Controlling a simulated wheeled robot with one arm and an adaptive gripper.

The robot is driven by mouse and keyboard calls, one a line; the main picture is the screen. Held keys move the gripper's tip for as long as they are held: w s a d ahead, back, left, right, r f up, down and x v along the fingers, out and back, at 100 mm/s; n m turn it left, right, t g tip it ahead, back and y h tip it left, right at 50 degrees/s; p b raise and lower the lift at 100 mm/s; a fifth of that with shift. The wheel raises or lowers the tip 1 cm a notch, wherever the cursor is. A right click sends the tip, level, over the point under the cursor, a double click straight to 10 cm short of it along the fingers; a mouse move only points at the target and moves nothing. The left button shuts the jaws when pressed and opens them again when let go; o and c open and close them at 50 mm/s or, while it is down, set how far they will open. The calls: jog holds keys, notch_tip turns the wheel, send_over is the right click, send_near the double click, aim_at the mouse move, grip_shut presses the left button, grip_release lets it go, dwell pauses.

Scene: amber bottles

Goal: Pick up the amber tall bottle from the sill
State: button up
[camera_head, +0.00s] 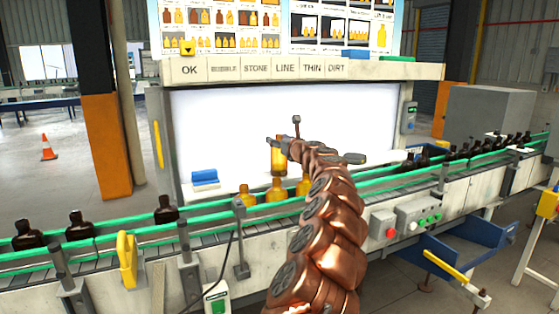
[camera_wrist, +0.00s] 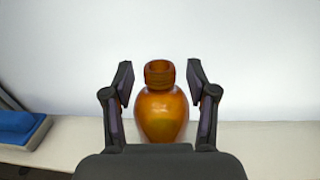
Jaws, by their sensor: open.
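The amber tall bottle (camera_wrist: 161,112) stands upright on the pale sill (camera_wrist: 265,140) in front of the bright white panel. In the wrist view it sits between the two dark fingers of my gripper (camera_wrist: 160,95), with a gap on each side. The fingers are open and do not appear to touch it. In the head view the tall bottle (camera_head: 278,157) shows just left of my gripper (camera_head: 287,143), which reaches over the conveyor. Part of the bottle's lower body is hidden by the gripper's palm in the wrist view.
Shorter amber bottles (camera_head: 248,197) stand on the green-railed conveyor in front of the sill. Dark bottles (camera_head: 167,209) stand on the conveyor at left, with more at right. A blue block (camera_head: 204,177) lies on the sill at left. Grey posts (camera_head: 240,240) rise along the conveyor's front.

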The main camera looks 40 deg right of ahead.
grip_shut()
dwell(0.3)
dwell(0.3)
